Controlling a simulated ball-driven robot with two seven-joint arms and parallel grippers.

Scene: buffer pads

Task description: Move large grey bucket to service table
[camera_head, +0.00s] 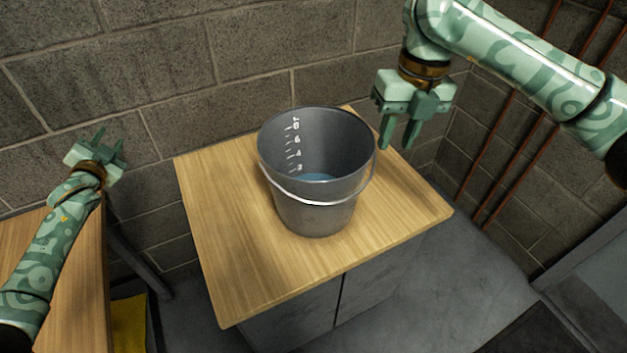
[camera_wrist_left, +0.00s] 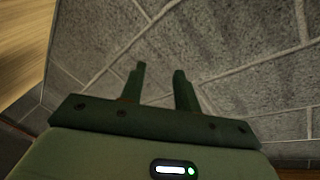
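A large grey bucket (camera_head: 318,205) stands upright on a wood-topped cabinet (camera_head: 235,262). It has white scale marks inside, some bluish liquid at the bottom, and a pale wire handle (camera_head: 310,202) hanging down over its near side. My right gripper (camera_head: 397,144) is beside the bucket's right rim, pointing down, with its fingers apart and nothing between them. My left gripper (camera_head: 109,142) is well to the left of the bucket, near the wall. The left wrist view shows its two fingers (camera_wrist_left: 160,85) apart and empty. Which surface is the service table, I cannot tell.
A second wooden surface (camera_head: 85,285) is at the left edge, partly under my left arm. A yellow object (camera_head: 130,322) lies below it. A block wall (camera_head: 170,70) closes the back, and rusty pipes (camera_head: 512,125) run at the right. The cabinet top around the bucket is clear.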

